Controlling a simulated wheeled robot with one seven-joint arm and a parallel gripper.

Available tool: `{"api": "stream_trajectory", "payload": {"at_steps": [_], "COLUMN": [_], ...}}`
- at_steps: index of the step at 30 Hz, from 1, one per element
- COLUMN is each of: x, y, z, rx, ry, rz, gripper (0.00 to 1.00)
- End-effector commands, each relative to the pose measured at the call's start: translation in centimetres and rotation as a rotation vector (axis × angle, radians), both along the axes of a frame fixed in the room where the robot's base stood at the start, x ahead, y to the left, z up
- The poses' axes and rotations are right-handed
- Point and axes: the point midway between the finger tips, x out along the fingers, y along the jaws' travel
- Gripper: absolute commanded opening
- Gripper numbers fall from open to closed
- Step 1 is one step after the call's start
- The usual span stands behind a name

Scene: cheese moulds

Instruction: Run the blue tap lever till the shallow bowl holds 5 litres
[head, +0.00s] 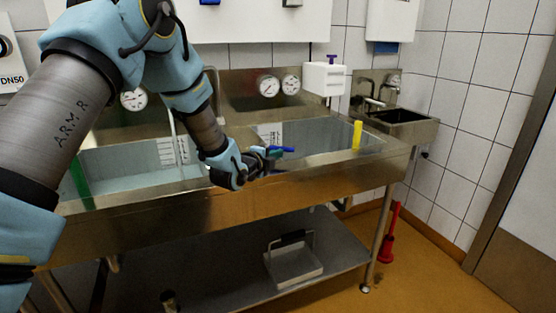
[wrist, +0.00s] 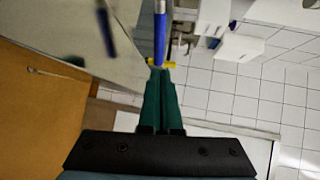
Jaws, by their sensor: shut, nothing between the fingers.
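The blue tap lever (head: 284,149) shows at the front rim of the right basin (head: 318,133), just beyond my gripper (head: 266,153). In the wrist view a blue bar, likely the lever (wrist: 160,38), lies straight ahead of the green fingertips of my gripper (wrist: 159,72). The fingers are together with nothing between them. I cannot tell whether the tips touch the lever. The basins have white level scales; the right scale (head: 270,133) is partly hidden behind my gripper. I cannot tell which basin is the shallow bowl, or read its level.
The left basin (head: 128,170) has a green upright piece (head: 80,182). A yellow upright piece (head: 357,135) stands in the right basin. Dial gauges (head: 268,85) line the steel back panel. A small sink (head: 402,116) is at right.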

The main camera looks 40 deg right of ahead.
Motion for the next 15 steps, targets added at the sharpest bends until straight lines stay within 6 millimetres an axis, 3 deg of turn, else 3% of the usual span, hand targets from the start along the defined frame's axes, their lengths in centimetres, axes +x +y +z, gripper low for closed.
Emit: {"api": "stream_trajectory", "payload": {"at_steps": [15], "x": [-4.0], "y": [6.3], "z": [1.3], "rx": [-0.001], "ry": [0.0], "rz": [0.001], "gripper": [0.0]}}
